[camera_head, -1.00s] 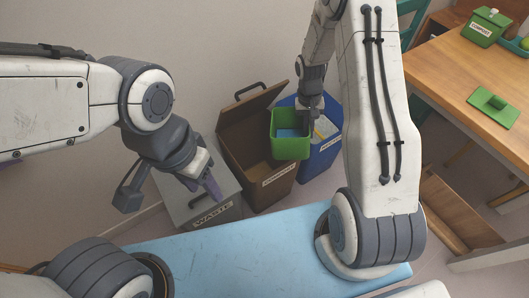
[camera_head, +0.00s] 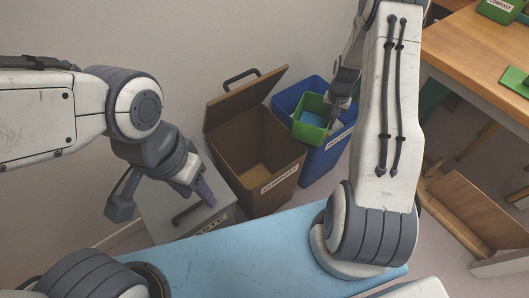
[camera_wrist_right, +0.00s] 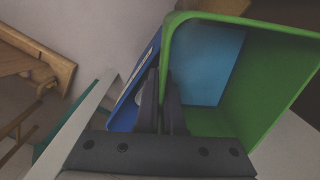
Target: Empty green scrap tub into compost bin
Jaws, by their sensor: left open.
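A green scrap tub (camera_head: 299,130) is held in the air by my right gripper (camera_head: 337,106), shut on its right-hand wall. In the head view the tub overlaps the blue bin and the compost bin's right edge. The right wrist view shows the tub (camera_wrist_right: 275,85) tilted, with a flat light blue area inside; I cannot tell whether that is scraps or the bottom. The brown compost bin (camera_head: 283,182), labelled COMPOST, stands with its lid raised. Its visible inside looks bare. My left gripper (camera_head: 205,190) is open and empty above the grey waste bin.
The blue bin (camera_head: 325,160) stands open right of the compost bin. The grey waste bin (camera_head: 185,215) is shut, at its left. A light blue surface (camera_head: 240,262) lies in front. A wooden table (camera_head: 480,50) at right holds a small green compost caddy (camera_head: 500,10) and a green lid (camera_head: 516,80).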

